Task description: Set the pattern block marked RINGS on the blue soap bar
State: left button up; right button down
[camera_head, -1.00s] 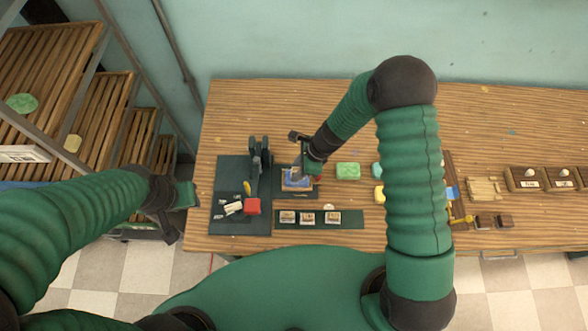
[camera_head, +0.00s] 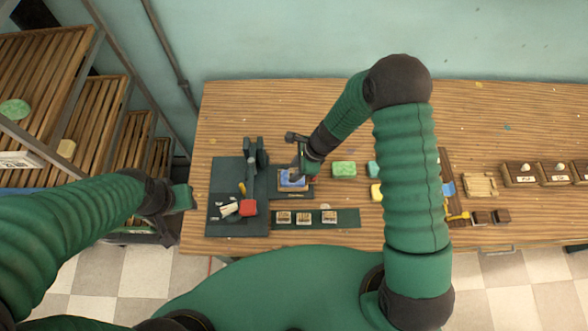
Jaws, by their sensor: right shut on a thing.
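The blue soap bar (camera_head: 288,178) sits in a wooden holder on a dark mat, left of the table's middle. My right gripper (camera_head: 298,175) reaches down over it from the upper right. It is shut on a small pattern block, mostly hidden by the fingers, and its marking cannot be read. The block is at or just above the soap; contact cannot be told. More pattern blocks stand on a dark green strip in front: a left one (camera_head: 284,218), a middle one (camera_head: 303,218) and a right one (camera_head: 329,217). My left gripper (camera_head: 184,198) hangs off the table's left edge; its jaws are unclear.
A green soap bar (camera_head: 344,170) lies to the right. Slatted shelves (camera_head: 88,110) stand at the left. Wooden boxes (camera_head: 519,174) are far right.

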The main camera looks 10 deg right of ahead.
jog(key=shift+a+f, duration=0.2)
jog(key=shift+f, duration=0.1)
jog(key=c, duration=1.5)
grip_release()
jog(key=o, duration=0.6)
jog(key=shift+d, duration=0.15)
jog(key=shift+c, duration=0.2)
jog(key=shift+o, duration=0.3)
jog(key=o, duration=0.3)
notch_tip(320, 180, up, 6)
jog(key=p, duration=0.5)
